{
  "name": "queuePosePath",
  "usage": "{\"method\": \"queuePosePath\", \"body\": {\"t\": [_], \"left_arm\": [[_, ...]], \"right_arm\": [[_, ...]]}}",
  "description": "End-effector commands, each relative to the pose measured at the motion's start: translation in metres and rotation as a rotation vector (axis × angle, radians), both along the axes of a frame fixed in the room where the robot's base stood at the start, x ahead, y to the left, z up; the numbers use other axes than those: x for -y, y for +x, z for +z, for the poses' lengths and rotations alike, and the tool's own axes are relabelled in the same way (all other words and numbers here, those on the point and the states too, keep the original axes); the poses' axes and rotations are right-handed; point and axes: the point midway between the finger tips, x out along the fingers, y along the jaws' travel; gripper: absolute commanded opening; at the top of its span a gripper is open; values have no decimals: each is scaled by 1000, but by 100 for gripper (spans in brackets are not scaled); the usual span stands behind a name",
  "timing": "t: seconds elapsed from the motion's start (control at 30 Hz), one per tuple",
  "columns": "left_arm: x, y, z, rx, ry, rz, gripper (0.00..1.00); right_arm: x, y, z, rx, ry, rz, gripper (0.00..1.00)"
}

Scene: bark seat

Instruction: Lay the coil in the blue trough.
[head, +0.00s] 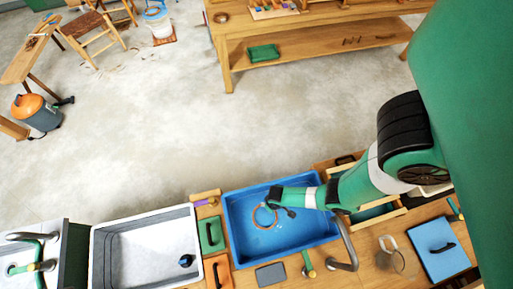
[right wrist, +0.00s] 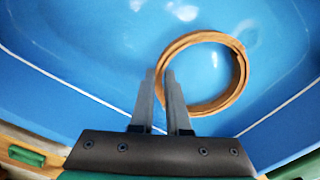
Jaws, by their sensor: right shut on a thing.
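The coil (head: 257,218) is a tan-brown ring inside the outline of the blue trough (head: 318,232). In the right wrist view the coil (right wrist: 240,72) shows as a bound loop against the blue trough (right wrist: 70,62), which has water-like glints. My right gripper (head: 273,207) reaches over the trough from the right. In the right wrist view its two narrow fingers (right wrist: 161,76) are shut on the left side of the coil. I cannot tell whether the coil touches the bottom. My left gripper is not in view.
A white sink (head: 145,250) stands left of the trough, with a green block (head: 211,234) and an orange block (head: 217,271) between them. A grey tap (head: 346,243) rises at the trough's front right. A glass jug (head: 391,254) and a blue board (head: 439,249) are farther right.

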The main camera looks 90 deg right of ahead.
Motion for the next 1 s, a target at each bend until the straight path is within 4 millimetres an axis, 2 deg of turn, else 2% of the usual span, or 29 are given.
{"method": "queuePosePath", "body": {"t": [0.13, 0.17, 0.33, 0.57, 0.67, 1.0], "left_arm": [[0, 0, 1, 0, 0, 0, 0], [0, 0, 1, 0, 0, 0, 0], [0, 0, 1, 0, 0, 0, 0], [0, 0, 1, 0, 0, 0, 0], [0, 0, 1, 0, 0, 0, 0], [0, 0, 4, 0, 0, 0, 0]], "right_arm": [[0, 0, 1, 0, 0, 0, 0], [0, 0, 1, 0, 0, 0, 18], [0, 0, 1, 0, 0, 0, 48], [0, 0, 1, 0, 0, 0, 51], [0, 0, 1, 0, 0, 0, 69], [0, 0, 4, 0, 0, 0, 69]]}}
